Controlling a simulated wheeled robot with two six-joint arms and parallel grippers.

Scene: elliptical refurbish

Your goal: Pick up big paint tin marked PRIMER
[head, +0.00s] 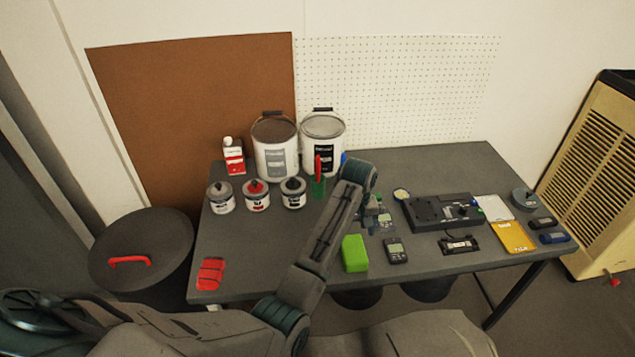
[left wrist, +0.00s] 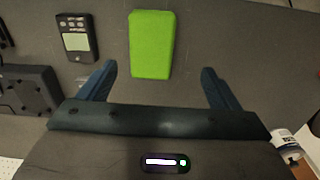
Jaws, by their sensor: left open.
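Two big white paint tins stand at the back of the table. The left big tin (head: 276,160) has a grey label and a handle on top. The right big tin (head: 323,135) has a black label and is partly covered by a red-and-green tool. The label words are too small to read, so I cannot tell which is marked PRIMER. My left gripper (head: 375,213) is right of and in front of the tins, partly hidden behind my arm. In the left wrist view my left gripper (left wrist: 158,72) is open and empty, with its fingers pointing toward a green block (left wrist: 152,42).
Small tins (head: 256,199) stand in a row before the big ones, beside a red-and-white bottle (head: 233,160). A red-and-green tool (head: 318,180) stands close by. A meter (head: 395,251) and a black device (head: 435,212) lie to the right. The front left table is mostly clear.

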